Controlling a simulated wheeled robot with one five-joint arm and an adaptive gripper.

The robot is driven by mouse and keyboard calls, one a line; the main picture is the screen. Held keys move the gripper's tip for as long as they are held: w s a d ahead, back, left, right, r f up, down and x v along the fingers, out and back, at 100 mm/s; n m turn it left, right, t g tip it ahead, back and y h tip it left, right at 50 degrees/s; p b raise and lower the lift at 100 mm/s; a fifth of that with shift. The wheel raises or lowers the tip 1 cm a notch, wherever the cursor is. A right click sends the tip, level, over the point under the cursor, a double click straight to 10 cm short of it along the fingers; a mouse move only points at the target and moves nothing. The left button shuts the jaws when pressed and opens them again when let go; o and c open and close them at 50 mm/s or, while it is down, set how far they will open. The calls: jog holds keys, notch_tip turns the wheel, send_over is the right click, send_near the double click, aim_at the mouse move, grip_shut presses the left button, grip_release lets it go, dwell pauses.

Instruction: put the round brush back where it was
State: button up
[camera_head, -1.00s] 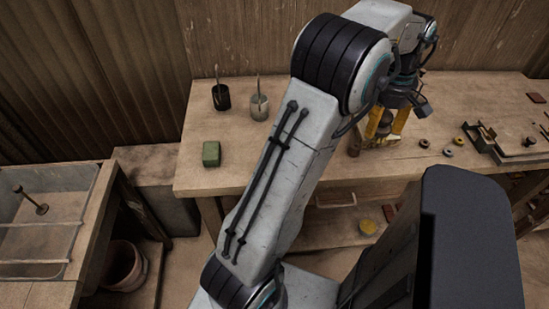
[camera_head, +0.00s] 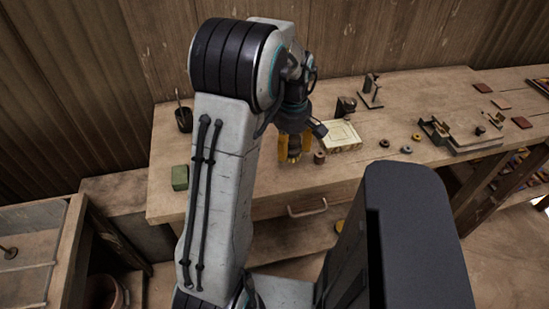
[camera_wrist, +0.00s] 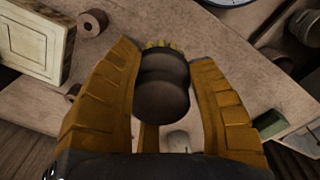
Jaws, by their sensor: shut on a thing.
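The round brush (camera_wrist: 162,85) is between my fingers in the wrist view, with a dark brown rounded body and short yellowish bristles at its far end. My gripper (camera_head: 294,150) has yellow fingers and is shut on the brush's body. In the head view it hangs over the bench near its front edge, left of a small brown spool (camera_head: 319,157) and of a cream block (camera_head: 342,136). The brush is mostly hidden by my fingers there. Whether the bristles touch the bench I cannot tell.
A dark pot with a stick (camera_head: 184,119) and a green block (camera_head: 180,177) stand on the bench's left. Small rings (camera_head: 406,150) and a metal press fixture (camera_head: 450,135) lie to the right.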

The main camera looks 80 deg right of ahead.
send_over(275, 170)
notch_tip(275, 170, down, 3)
jog(key=shift+a+r, duration=0.1)
jog(key=shift+r, duration=0.1)
jog(key=shift+f+p, duration=0.5)
jog(key=shift+p, duration=0.55)
jog(key=shift+f, duration=1.5)
jog(key=shift+f, duration=0.2)
jog(key=o, duration=1.1)
jog(key=shift+r, duration=0.1)
jog(key=shift+o, duration=0.2)
